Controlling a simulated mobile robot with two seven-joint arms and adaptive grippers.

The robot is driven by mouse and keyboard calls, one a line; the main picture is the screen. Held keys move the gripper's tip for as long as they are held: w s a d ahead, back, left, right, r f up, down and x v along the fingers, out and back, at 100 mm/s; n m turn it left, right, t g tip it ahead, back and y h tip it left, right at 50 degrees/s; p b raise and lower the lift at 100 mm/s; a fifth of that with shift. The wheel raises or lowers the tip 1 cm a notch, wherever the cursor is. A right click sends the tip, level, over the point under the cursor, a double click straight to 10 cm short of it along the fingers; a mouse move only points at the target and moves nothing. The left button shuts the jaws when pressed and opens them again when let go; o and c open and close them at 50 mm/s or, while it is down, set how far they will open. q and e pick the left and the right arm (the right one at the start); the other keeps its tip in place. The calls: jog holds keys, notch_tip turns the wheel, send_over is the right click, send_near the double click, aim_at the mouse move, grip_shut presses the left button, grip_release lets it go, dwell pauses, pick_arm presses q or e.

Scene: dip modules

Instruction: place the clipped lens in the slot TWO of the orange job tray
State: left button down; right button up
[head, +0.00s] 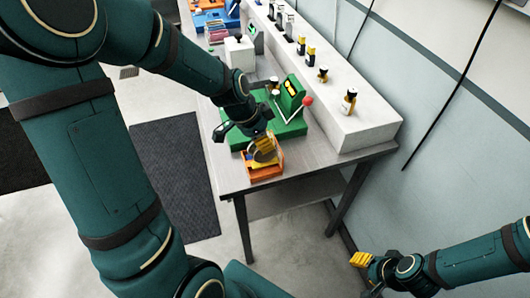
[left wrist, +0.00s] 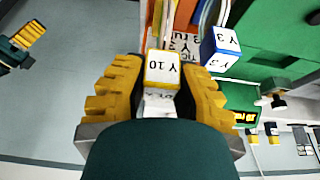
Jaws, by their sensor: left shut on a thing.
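My left gripper (head: 262,150) is over the small orange job tray (head: 265,172) near the table's front edge. In the left wrist view its yellow ribbed fingers (left wrist: 155,95) are shut on a yellow block with a white lettered face (left wrist: 162,66), apparently the clipped lens. A round greyish part shows at the fingers in the head view. Orange walls and a white lettered surface (left wrist: 185,42) show beyond the held piece; I cannot tell which slot is which. A blue block with white lettered faces (left wrist: 222,45) is beside them. My right gripper (head: 362,259) is empty, off the table; its opening is unclear.
A green fixture (head: 290,95) with a red-ball lever (head: 307,101) stands just behind the tray. A white raised shelf (head: 345,125) with several small yellow, black and white items runs along the wall. Blue and orange trays lie at the far end. The table's front edge is close.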

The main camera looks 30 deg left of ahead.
aim_at(264, 162)
pick_arm(q)
notch_tip(264, 162, down, 4)
jog(key=shift+r+b, duration=0.2)
jog(key=shift+b, duration=0.15)
jog(key=shift+f, duration=0.35)
jog(key=c, duration=0.9)
grip_release()
jog(key=shift+o, duration=0.2)
